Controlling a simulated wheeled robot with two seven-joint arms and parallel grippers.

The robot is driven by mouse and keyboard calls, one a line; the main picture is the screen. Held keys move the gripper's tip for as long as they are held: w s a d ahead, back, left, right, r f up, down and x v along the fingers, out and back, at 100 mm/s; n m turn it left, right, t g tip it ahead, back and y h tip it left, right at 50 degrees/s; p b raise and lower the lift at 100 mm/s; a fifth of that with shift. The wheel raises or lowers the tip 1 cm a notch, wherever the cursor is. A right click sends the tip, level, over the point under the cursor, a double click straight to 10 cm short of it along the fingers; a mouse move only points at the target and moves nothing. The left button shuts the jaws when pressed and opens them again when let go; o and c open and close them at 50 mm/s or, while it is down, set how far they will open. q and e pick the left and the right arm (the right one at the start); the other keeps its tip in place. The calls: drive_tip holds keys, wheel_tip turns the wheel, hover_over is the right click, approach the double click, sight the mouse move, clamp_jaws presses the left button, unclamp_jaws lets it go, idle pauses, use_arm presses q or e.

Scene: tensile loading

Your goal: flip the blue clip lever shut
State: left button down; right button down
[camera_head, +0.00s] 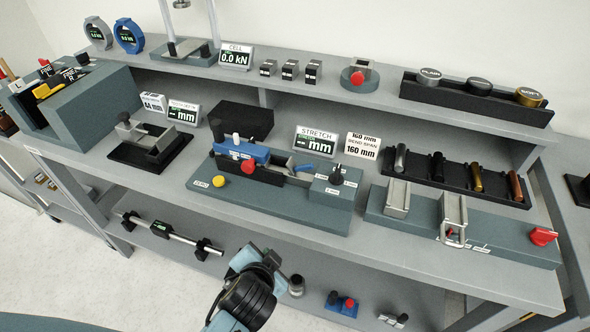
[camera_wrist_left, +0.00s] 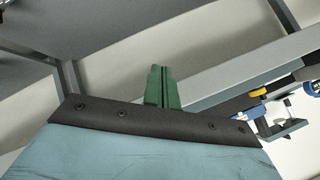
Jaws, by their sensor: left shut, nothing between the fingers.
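The stretch rig is a grey-green base (camera_head: 290,205) on the bench top in the head view. A blue block (camera_head: 242,150) with a red knob (camera_head: 248,167) sits on its left half. In the left wrist view my left gripper's green fingers (camera_wrist_left: 162,88) are together and empty. My right gripper is not visible.
A grey-green fixture (camera_head: 465,230) with metal supports stands right of the rig, and a rack of rollers (camera_head: 455,178) behind it. A black tray fixture (camera_head: 150,148) is to the left. The lower shelf (camera_head: 180,262) holds a bar and small parts.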

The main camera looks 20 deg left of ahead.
use_arm(q)
drive_tip(key=w+d+r+m+t, duration=0.2)
drive_tip(key=w+d+r+t, duration=0.1)
drive_tip(key=r, duration=0.5)
drive_tip(key=w+d+r+m+t, duration=0.2)
drive_tip(key=w+d+r+t, duration=0.1)
drive_tip(key=r, duration=0.5)
drive_tip(key=shift+w+d+r+t, duration=0.35)
drive_tip(key=shift+d+r+t, duration=0.05)
drive_tip(key=shift+t, duration=0.1)
drive_tip(key=shift+w, duration=0.1)
drive_tip(key=w, duration=0.3)
drive_tip(key=w+a, duration=0.1)
drive_tip(key=w, duration=0.2)
drive_tip(key=w+a+f, duration=0.1)
drive_tip(key=w, duration=0.3)
drive_tip(key=shift+f, duration=0.1)
drive_tip(key=shift+s+a+f, duration=0.15)
drive_tip(key=shift+a+f, duration=0.6)
drive_tip(key=shift+a, duration=0.35)
drive_tip(key=shift+a+f, duration=0.3)
drive_tip(key=shift+a, duration=0.25)
